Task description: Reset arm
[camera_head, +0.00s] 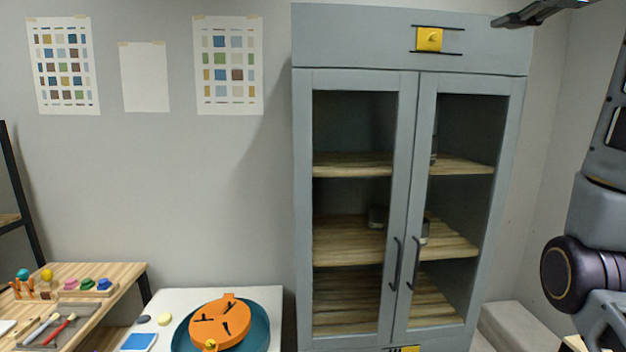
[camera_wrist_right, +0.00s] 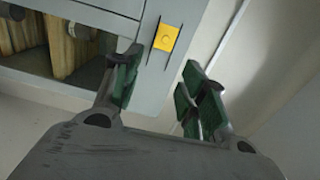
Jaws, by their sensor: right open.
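My right gripper (camera_head: 503,21) shows in part at the top right of the head view, in front of the upper right corner of the grey-blue cabinet (camera_head: 460,58). In the right wrist view my right gripper (camera_wrist_right: 158,75) is open, its green-padded fingers apart with nothing between them. Beyond the fingers is a yellow plate with a round knob (camera_wrist_right: 166,38) on a grey-blue panel. A yellow plate with a knob (camera_head: 429,39) also shows on the cabinet's top panel in the head view. My left gripper is not in view.
The cabinet's two glass doors are shut; a few jars (camera_head: 377,215) stand on its shelves. At the lower left are a wooden table (camera_head: 125,275) with tools and a white table (camera_head: 265,298) bearing an orange round piece (camera_head: 222,322).

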